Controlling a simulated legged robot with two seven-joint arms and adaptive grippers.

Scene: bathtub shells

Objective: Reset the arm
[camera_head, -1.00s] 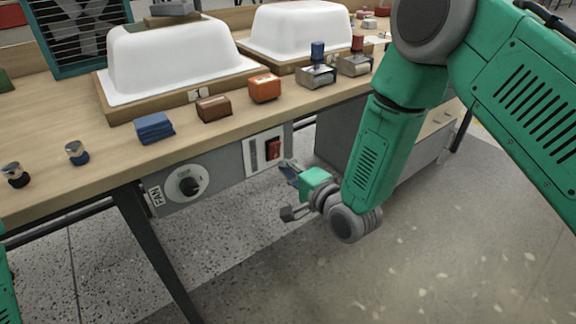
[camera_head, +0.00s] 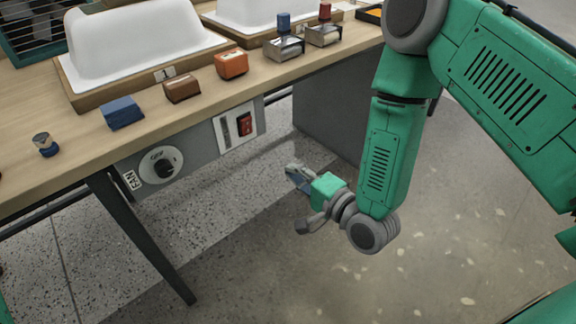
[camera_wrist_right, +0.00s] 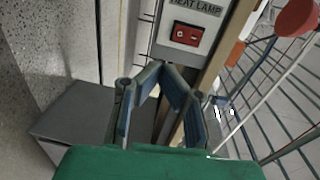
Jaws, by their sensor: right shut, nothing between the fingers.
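My right arm hangs down at the right of the head view, in front of the bench and below the bench top. Its gripper (camera_head: 300,203) is over the floor, apart from the bench. In the right wrist view the gripper's blue-padded fingers (camera_wrist_right: 160,72) come together at the tips with nothing between them, so it is shut and empty. A red switch under a HEAT LAMP label (camera_wrist_right: 187,37) is beyond the fingertips. My left gripper is not in view; only a sliver of green shows at the lower left edge of the head view.
The wooden bench (camera_head: 60,150) carries white tub shells (camera_head: 140,45), a blue block (camera_head: 122,112), a brown block (camera_head: 182,88) and an orange block (camera_head: 231,64). A FAN dial (camera_head: 162,166) and red switch (camera_head: 244,124) are on its front. A dark bench leg (camera_head: 140,235) stands left. Floor around the gripper is clear.

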